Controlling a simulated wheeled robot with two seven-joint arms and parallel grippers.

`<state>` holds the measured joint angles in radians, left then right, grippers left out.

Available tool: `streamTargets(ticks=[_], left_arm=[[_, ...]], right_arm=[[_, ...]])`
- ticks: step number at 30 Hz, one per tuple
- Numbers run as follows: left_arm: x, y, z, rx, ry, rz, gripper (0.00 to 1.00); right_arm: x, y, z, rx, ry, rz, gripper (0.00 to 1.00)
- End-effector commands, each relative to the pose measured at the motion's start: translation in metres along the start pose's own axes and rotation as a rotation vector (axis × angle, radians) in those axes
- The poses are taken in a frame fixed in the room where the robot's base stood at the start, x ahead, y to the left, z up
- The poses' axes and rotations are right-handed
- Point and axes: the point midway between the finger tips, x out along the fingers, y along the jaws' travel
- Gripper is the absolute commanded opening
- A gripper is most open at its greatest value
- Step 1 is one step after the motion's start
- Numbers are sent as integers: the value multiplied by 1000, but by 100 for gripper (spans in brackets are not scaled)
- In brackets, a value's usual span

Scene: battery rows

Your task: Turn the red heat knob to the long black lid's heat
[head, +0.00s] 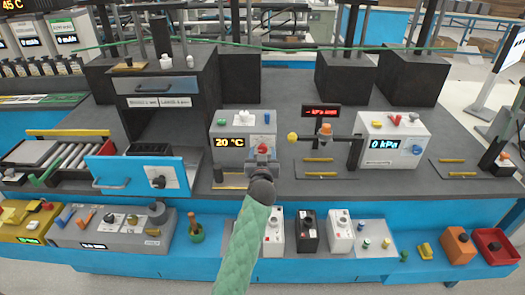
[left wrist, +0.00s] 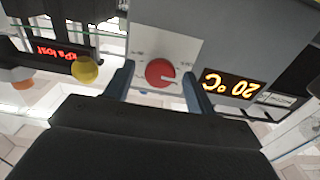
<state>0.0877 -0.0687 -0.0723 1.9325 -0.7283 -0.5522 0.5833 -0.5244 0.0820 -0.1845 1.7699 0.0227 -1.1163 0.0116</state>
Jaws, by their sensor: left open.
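The red heat knob (left wrist: 160,73) sits on a pale dial plate with small marks, on a grey control box. In the head view the knob (head: 262,148) shows just beyond my left gripper (head: 263,163). The box's display (head: 230,142) reads 20 °C. In the left wrist view my left gripper (left wrist: 159,82) is open, its two blue-grey fingers on either side of the knob, with gaps between fingers and knob. The dial marks are too small to read. I cannot pick out a long black lid; the labels on the dark cabinet (head: 165,70) are too small to read. My right gripper is not in view.
A yellow ball-shaped knob (head: 292,138) and a red-lit display (head: 321,112) stand to the right of the box. A white box reading 0 kPa (head: 395,140) is further right. A blue door panel (head: 135,182) is at the left. Several small boxes line the front shelf.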

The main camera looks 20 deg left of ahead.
Motion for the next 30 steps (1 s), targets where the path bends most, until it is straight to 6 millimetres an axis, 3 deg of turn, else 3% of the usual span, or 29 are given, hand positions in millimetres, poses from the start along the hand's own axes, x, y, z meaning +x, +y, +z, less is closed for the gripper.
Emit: streamTargets(ticks=[12,19,30], left_arm=[[6,0,0,0,0,0,56],[5,0,0,0,0,0,12],[5,0,0,58,0,0,12]], right_arm=[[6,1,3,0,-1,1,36],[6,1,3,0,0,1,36],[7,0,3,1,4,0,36]])
